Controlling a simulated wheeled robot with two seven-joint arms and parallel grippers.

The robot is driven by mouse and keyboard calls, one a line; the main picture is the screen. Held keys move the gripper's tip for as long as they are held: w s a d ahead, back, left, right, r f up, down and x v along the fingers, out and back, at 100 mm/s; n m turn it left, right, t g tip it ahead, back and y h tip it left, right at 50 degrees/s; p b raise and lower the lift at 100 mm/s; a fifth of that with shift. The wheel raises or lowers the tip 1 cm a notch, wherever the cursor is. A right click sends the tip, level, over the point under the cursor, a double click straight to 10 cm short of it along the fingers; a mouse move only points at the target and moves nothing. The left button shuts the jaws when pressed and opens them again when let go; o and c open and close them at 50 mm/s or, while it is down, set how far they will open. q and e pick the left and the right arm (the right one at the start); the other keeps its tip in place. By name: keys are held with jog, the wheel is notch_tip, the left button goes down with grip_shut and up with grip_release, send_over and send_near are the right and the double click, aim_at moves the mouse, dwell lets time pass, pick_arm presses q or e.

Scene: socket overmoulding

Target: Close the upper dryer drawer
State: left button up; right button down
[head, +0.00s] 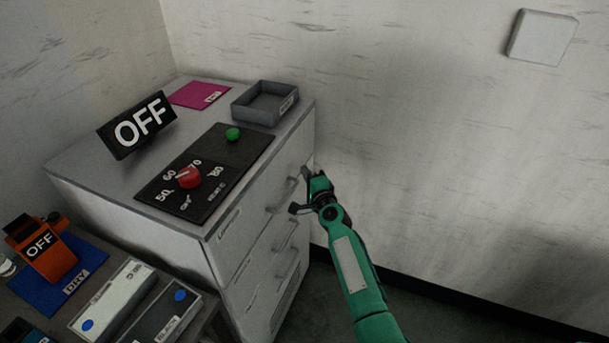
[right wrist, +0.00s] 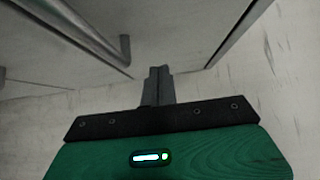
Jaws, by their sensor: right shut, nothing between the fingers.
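The dryer is a pale cabinet (head: 120,195) with a drawer front on its right side. The upper drawer (head: 255,210) has a bar handle (head: 279,205) and looks flush or nearly flush with the front; a small gap cannot be ruled out. My right gripper (head: 312,190) is close to the front at the upper drawer's far end, shut and empty. I cannot tell whether it touches the drawer. In the right wrist view, its closed fingers (right wrist: 158,84) are in front of a pale surface, with a grey handle (right wrist: 125,48) to the left. My left gripper is out of view.
On the dryer top are a black panel with a red knob (head: 190,177) and green button (head: 233,134), an OFF sign (head: 140,125), a pink mat (head: 200,94) and a grey tray (head: 264,104). A side table holds an orange device (head: 42,252). A wall stands behind my right arm.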

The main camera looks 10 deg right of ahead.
jog(key=s+d, duration=0.3)
jog(key=s, duration=0.7)
jog(key=s+a+f+n+g, duration=0.1)
jog(key=s+f+n+g, duration=0.15)
jog(key=f, duration=0.65)
jog(key=s+a+f+n+g, duration=0.1)
jog(key=s+f+n+g, duration=0.15)
jog(key=f, duration=0.75)
jog(key=s+d+f+n+g+h, duration=0.1)
jog(key=s+f+n+g, duration=0.3)
jog(key=s+f, duration=1.4)
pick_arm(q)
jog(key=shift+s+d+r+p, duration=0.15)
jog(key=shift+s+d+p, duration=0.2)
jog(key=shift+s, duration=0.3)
pick_arm(e)
jog(key=s+d+f+n+g, duration=0.2)
jog(key=s+f, duration=0.4)
jog(key=s, duration=0.6)
jog(key=s+d+f+n+g+h, duration=0.1)
jog(key=s+d+f+n+g, duration=0.2)
jog(key=s+f, duration=0.4)
jog(key=s+d+f+n+g+h, duration=0.1)
jog(key=s+d+f+n, duration=0.3)
jog(key=s, duration=1.3)
notch_tip(320, 180, down, 3)
jog(key=shift+s+d+g, duration=0.15)
jog(key=shift+s+g, duration=0.25)
jog(key=shift+g, duration=0.4)
